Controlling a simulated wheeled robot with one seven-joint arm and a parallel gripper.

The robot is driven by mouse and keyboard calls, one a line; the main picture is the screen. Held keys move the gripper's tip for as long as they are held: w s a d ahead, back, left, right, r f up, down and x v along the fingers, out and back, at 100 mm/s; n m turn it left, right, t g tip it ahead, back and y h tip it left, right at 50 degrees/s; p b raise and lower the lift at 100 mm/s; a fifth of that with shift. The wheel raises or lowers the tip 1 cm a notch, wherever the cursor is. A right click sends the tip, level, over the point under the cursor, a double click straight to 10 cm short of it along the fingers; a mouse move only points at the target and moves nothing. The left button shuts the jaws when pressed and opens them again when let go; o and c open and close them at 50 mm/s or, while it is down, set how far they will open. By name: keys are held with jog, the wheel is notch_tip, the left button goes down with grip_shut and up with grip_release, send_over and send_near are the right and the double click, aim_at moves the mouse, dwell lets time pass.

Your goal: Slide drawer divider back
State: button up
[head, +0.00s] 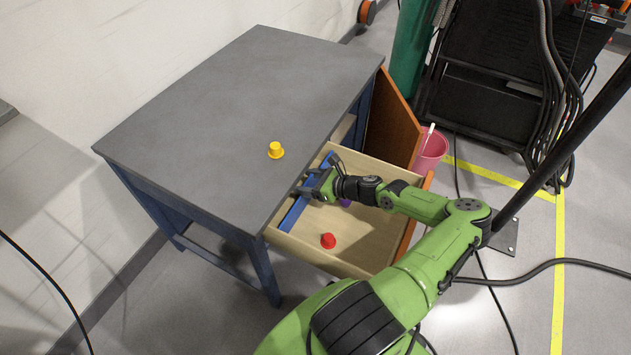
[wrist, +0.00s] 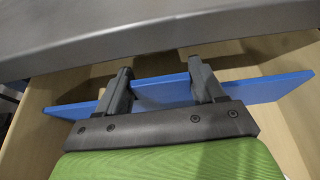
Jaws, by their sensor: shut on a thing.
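The blue drawer divider (head: 293,214) stands across the open wooden drawer (head: 365,258), near the tabletop's edge. In the wrist view the divider (wrist: 163,94) runs nearly the drawer's full width, slightly slanted. My gripper (head: 308,184) reaches into the drawer from the right and is shut on the divider near its middle. In the wrist view my gripper's two fingers (wrist: 160,68) extend past the divider toward the tabletop edge. The exact contact is partly hidden by the fingers.
A red knob-shaped piece (head: 328,241) lies on the drawer floor. A purple piece (head: 346,202) is partly hidden beneath my gripper. A yellow piece (head: 276,150) sits on the grey tabletop (head: 220,110), which overhangs the drawer's back. A pink bin (head: 432,150) stands beyond the cabinet door (head: 393,120).

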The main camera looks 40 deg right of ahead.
jog(key=shift+w+a, duration=0.2)
jog(key=shift+w, duration=0.35)
jog(key=shift+w+a, duration=0.15)
jog(key=shift+w, duration=0.4)
jog(key=o, duration=1.4)
jog(key=shift+o, duration=0.2)
jog(key=p+v, duration=0.4)
jog(key=v, duration=1.1)
jog(key=shift+s+r, duration=0.2)
jog(key=shift+s, duration=0.15)
jog(key=shift+d, duration=0.1)
